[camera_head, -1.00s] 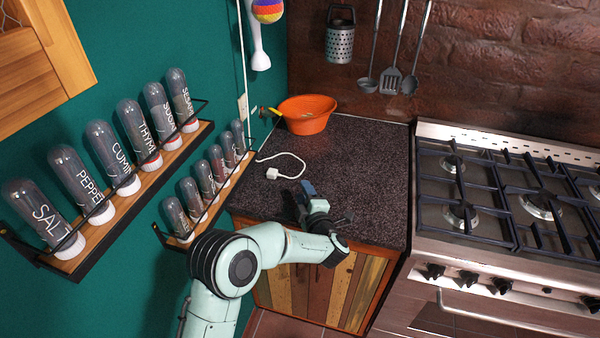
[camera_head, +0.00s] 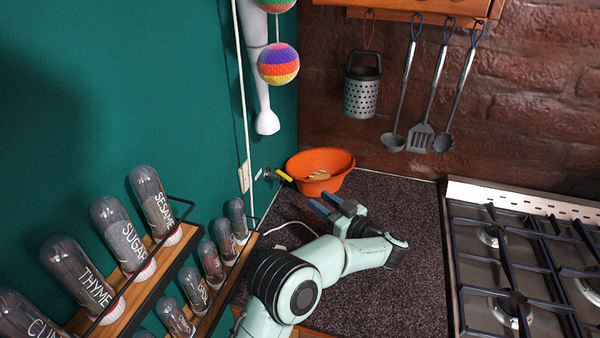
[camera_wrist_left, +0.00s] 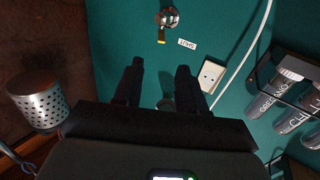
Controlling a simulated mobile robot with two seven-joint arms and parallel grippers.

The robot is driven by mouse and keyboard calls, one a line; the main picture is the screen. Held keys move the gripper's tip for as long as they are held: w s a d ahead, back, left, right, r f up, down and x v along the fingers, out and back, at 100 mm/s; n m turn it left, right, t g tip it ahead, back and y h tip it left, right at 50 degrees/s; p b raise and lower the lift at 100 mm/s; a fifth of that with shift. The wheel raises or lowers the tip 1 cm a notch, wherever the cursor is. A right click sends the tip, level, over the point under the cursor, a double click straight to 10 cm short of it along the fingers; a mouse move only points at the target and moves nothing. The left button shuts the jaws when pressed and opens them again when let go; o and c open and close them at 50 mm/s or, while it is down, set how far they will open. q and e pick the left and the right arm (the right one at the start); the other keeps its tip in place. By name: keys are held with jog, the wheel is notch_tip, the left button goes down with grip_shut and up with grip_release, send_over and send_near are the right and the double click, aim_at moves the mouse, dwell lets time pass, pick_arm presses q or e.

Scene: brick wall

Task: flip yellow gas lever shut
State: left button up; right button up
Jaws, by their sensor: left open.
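The yellow gas lever (camera_head: 284,175) sits on a small metal valve (camera_head: 268,174) on the green wall, left of the orange bowl. In the left wrist view the yellow lever (camera_wrist_left: 161,37) hangs below the round valve body (camera_wrist_left: 169,17), near the top edge. My left gripper (camera_head: 326,204) is over the counter, in front of the bowl, its fingers pointing toward the wall. In the left wrist view its two dark fingers (camera_wrist_left: 158,80) are apart and empty, and the lever lies beyond them, untouched. My right gripper is not in view.
An orange bowl (camera_head: 322,186) stands close to the lever. A wall socket (camera_head: 244,176) and a white cord are to its left. Spice racks (camera_head: 150,270) jut out at the lower left. The metal holder (camera_wrist_left: 42,100) hangs left in the wrist view. The counter (camera_head: 395,205) is mostly clear.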

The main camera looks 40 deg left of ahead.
aim_at(290, 179)
pick_arm(q)
jog(key=p+x, duration=0.2)
jog(key=x, duration=1.1)
jog(key=shift+s+a, duration=0.1)
jog(key=shift+s, duration=0.05)
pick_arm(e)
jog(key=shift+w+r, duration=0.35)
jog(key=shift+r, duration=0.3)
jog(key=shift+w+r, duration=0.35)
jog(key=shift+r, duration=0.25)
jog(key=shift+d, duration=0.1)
pick_arm(q)
grip_shut()
